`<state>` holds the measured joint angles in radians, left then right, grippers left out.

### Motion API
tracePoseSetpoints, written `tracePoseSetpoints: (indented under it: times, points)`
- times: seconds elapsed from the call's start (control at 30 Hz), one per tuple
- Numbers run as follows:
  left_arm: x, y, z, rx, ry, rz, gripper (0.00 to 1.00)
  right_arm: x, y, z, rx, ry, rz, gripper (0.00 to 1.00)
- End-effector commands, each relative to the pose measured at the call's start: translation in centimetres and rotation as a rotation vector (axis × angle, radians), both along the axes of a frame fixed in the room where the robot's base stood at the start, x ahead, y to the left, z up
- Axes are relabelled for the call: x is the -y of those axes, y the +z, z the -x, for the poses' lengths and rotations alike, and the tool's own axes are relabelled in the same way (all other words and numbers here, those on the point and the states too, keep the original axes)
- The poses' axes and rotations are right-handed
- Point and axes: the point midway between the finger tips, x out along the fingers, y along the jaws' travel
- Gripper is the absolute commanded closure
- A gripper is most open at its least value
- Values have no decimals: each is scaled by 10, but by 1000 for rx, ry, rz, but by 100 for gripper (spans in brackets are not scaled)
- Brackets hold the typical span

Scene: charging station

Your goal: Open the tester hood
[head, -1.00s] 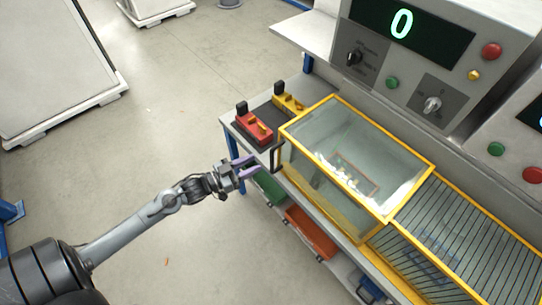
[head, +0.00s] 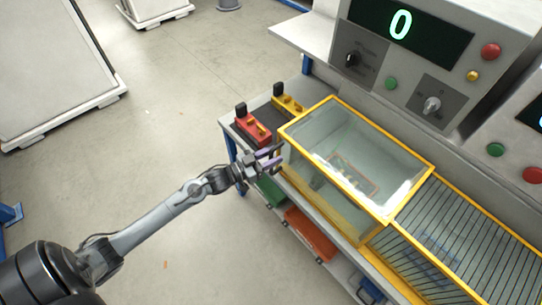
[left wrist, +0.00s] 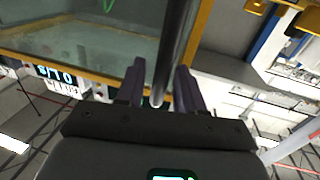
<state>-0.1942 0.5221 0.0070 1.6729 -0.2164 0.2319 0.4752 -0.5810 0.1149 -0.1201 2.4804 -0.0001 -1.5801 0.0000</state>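The tester hood (head: 345,150) is a clear box with a yellow frame on the bench, and its lid is closed. Its glass (left wrist: 90,42) and yellow edge also show in the left wrist view. My left gripper (head: 270,160) is at the hood's left front corner, over the dark handle. In the left wrist view, my left gripper (left wrist: 160,88) has its two fingers apart, one on each side of the dark handle bar (left wrist: 172,50), with gaps visible. My right gripper is not in view.
A red block (head: 253,128) and a yellow block (head: 288,104) sit left of the hood. A slatted yellow-framed cover (head: 460,235) adjoins it on the right. A control panel (head: 410,60) stands behind. Green and orange bins (head: 311,233) are below.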

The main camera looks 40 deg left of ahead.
Motion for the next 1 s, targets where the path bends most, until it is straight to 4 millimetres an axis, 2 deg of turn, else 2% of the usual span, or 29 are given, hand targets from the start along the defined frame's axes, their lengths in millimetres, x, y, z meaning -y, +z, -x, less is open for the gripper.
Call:
tracePoseSetpoints:
  times: [0.03, 0.23, 0.53, 0.67, 0.77, 1.0]
  points:
    - [0, 0, 0, 0, 0, 0, 70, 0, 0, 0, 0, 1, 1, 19]
    - [0, 0, 0, 0, 0, 0, 100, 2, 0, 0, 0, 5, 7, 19]
    - [1, 1, 0, 1, 0, 0, 100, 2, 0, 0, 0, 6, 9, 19]
    - [7, 2, 1, 1, 0, 1, 100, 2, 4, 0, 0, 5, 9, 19]
    - [19, 3, 4, 0, -1, 3, 100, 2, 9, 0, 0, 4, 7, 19]
    - [69, 7, 18, -1, 16, 8, 100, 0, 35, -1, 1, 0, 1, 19]
